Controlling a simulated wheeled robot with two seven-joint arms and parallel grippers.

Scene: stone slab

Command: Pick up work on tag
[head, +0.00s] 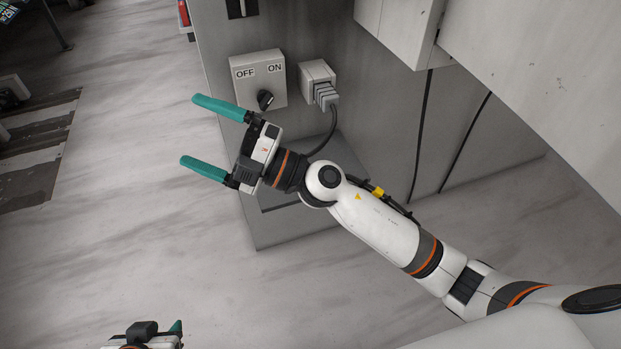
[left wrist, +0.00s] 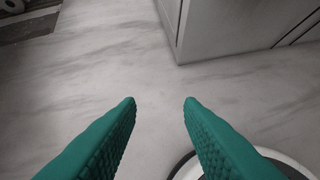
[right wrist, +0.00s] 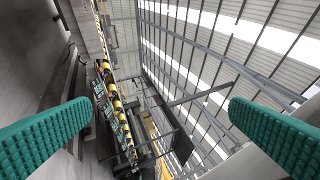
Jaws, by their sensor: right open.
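I can make out no tag in any of the three views. My right gripper (head: 190,130) is open and empty in front of the grey cabinet, left of the OFF/ON switch box (head: 243,72). Its two teal fingers stand wide apart in the right wrist view (right wrist: 162,105), with nothing between them. My left gripper (head: 178,328) is mostly cut off at the bottom edge of the head view. In the left wrist view (left wrist: 160,102) its teal fingers are apart, with only floor between them.
The switch box has a black knob (head: 265,100). A plug with a cable (head: 325,93) sits beside it on the grey cabinet (head: 350,130). A white box (head: 530,50) overhangs at upper right. A rack with coloured items (right wrist: 120,110) shows in the right wrist view.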

